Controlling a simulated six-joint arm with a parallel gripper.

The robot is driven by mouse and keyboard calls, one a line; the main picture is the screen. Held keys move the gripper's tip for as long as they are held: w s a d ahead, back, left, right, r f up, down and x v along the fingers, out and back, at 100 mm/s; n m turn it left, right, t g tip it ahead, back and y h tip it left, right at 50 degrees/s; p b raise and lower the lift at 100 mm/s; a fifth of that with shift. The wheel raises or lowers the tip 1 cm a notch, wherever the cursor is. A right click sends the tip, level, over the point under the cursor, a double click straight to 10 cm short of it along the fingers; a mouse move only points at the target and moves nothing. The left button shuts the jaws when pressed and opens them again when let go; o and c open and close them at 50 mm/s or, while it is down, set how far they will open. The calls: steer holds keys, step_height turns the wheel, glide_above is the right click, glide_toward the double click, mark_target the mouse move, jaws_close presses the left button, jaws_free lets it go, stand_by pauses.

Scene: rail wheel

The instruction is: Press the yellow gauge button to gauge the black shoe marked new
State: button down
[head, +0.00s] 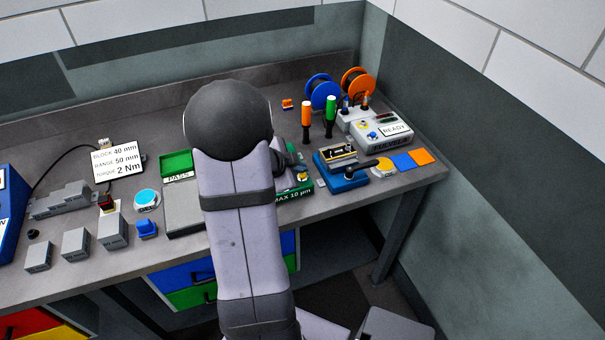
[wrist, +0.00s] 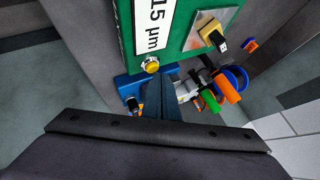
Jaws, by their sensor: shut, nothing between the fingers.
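The green gauge (wrist: 180,30) fills the upper middle of the wrist view. Its white display reads "15 µm", cut off at the top. The yellow gauge button (wrist: 151,64) sits at the gauge's near end, and shows small in the head view (head: 303,176). A black piece with a tan part (wrist: 215,38) lies on the gauge's silver plate; I cannot read its mark or tell whether it is the new shoe. My gripper (wrist: 172,70) is shut and empty, its tips just right of the button. I cannot tell whether they touch. My arm hides much of the gauge in the head view.
A blue fixture (head: 340,178) stands right of the gauge, with orange- and green-handled tools (head: 306,112) behind it. A grey box reading "READY" (head: 383,134) is further right. A grey plate marked "PASS" (head: 183,215) lies left of my arm.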

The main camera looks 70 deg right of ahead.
steer(key=shift+f+b, duration=0.3)
steer(key=shift+f, duration=0.2)
steer(key=shift+r, duration=0.2)
stand_by(0.5)
steer(key=shift+r+p, duration=0.8)
steer(key=shift+p, duration=0.3)
step_height(320, 180, up, 5)
steer(key=p, duration=0.5)
stand_by(0.5)
